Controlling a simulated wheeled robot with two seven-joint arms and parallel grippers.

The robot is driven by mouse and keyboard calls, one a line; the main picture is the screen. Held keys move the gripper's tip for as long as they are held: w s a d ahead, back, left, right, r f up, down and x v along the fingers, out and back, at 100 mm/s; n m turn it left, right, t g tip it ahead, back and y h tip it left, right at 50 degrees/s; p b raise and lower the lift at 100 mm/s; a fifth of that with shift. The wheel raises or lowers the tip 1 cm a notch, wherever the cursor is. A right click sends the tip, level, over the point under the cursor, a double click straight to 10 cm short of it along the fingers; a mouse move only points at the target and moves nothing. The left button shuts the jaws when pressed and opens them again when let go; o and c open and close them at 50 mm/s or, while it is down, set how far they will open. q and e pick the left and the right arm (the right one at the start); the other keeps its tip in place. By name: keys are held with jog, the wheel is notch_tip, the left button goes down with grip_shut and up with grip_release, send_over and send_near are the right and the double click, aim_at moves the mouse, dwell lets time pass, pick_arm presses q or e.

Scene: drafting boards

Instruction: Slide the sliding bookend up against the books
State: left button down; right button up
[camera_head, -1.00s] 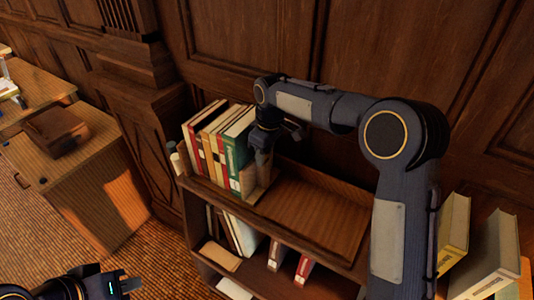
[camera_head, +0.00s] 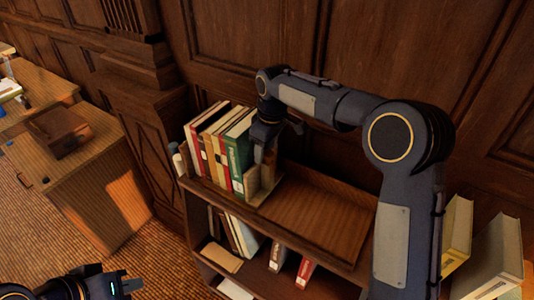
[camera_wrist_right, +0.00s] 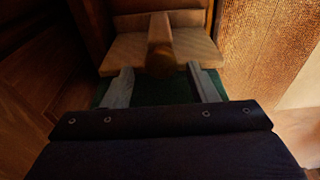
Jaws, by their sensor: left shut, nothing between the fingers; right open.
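The sliding bookend (camera_head: 253,183) is light wood and stands upright on the shelf top, just right of the green book (camera_head: 238,160) at the end of the row of books. Whether it touches that book I cannot tell, as my right gripper (camera_head: 266,155) hides part of it. In the right wrist view, the bookend (camera_wrist_right: 125,55) shows a raised middle rib with a rounded end. My open right fingers (camera_wrist_right: 163,87) stand to either side of that end, apart from it, over a dark green surface. My left gripper (camera_head: 132,286) is shut and empty at the bottom left, away from the bookcase.
The shelf top (camera_head: 315,220) right of the bookend is bare, with a raised back edge. Small items stand at its left end. Lower shelves hold more books and binders (camera_head: 304,272). Large volumes (camera_head: 490,260) stand at right. A desk (camera_head: 85,170) is at left.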

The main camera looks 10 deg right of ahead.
jog(key=shift+s+d+r, duration=0.1)
jog(key=shift+s+r, duration=0.05)
jog(key=shift+r, duration=1.15)
jog(key=shift+s+d+r, duration=0.1)
jog(key=shift+r, duration=1.15)
jog(key=shift+s+d+r, duration=0.1)
jog(key=shift+s+r, duration=0.05)
jog(key=shift+r, duration=1.15)
